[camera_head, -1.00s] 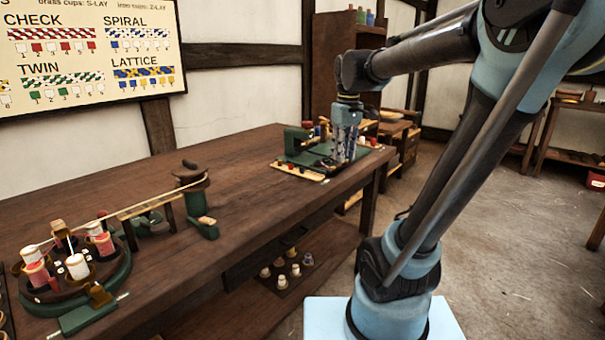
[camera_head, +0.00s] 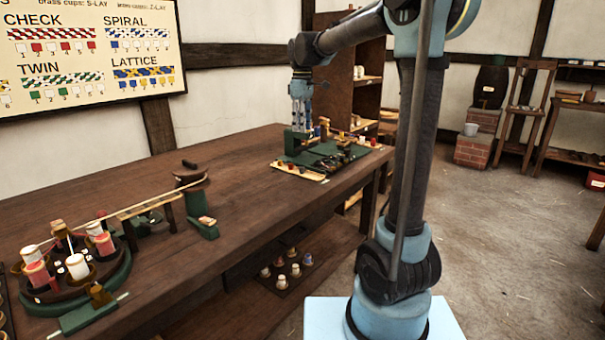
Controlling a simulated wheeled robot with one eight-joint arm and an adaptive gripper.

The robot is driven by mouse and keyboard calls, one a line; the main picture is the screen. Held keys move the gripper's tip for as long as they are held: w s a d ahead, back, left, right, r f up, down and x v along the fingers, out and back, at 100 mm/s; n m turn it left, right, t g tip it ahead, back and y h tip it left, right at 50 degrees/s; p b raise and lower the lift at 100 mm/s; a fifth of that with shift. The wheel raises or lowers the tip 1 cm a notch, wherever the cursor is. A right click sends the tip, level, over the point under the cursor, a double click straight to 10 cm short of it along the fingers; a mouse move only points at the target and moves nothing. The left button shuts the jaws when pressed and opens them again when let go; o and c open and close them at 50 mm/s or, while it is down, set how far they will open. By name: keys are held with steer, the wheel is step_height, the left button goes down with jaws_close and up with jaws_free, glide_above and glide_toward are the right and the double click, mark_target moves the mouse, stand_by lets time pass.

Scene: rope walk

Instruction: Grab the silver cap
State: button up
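My gripper (camera_head: 300,124) points down at the far end of the workbench (camera_head: 140,198), at the back-left part of a green fixture (camera_head: 287,148). Its fingers are small and partly merge with the fixture behind them. I cannot tell whether they are open or shut, or whether they touch anything. Small dark and metallic parts (camera_head: 340,152) sit on the green base, right of the gripper. I cannot clearly pick out a silver cap among them.
A wooden tray (camera_head: 297,171) with small pieces lies in front of the fixture. A round bobbin carrier (camera_head: 120,272) and a rope line (camera_head: 125,211) occupy the bench's left. Several small spools (camera_head: 280,262) stand on the lower shelf. The bench middle is clear.

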mark_target(302, 170)
step_height(302, 170, down, 16)
steer(key=shift+s+r, duration=0.1)
stand_by(0.6)
jaws_close()
